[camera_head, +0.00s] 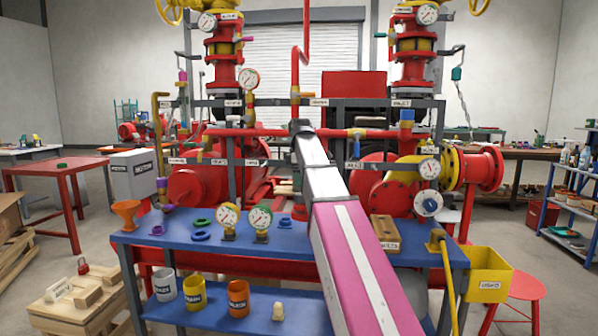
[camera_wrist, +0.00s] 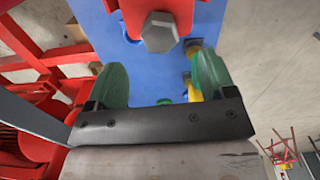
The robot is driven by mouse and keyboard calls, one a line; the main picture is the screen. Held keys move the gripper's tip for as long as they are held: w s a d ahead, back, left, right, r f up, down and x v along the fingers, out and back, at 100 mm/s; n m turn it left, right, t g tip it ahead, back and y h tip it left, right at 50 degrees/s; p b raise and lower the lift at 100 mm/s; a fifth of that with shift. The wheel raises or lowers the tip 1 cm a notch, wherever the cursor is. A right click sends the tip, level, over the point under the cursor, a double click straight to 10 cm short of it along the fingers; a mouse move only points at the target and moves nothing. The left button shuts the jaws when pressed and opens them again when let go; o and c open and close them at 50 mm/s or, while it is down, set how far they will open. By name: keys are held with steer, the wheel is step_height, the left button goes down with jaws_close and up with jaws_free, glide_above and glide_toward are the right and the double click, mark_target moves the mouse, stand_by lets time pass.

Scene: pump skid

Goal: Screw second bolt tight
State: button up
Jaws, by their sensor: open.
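In the wrist view, the grey hex head of a bolt (camera_wrist: 159,32) shows at the top, set against a red part (camera_wrist: 178,9). My gripper (camera_wrist: 160,79) has two green fingers spread wide apart with nothing between them. The bolt head lies beyond the fingertips, roughly centred between them, and they do not touch it. I cannot tell from this view how far the bolt is screwed in. In the head view, my arm reaches up to the pipework of the red pump skid; the gripper and this bolt cannot be made out there.
The blue bench (camera_head: 140,239) holds gauges (camera_head: 260,219), rings (camera_head: 201,236), an orange funnel (camera_head: 127,212) and a wooden block (camera_head: 384,232). Cups (camera_head: 193,292) stand on its lower shelf. A yellow bin (camera_head: 487,275) hangs at the right. Red pipes and grey frame bars (camera_head: 380,105) crowd the arm's end.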

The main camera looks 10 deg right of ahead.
mark_target(300, 195)
step_height(300, 195, down, 7)
steer(key=shift+r, duration=0.15)
stand_by(0.4)
steer(key=c, duration=1)
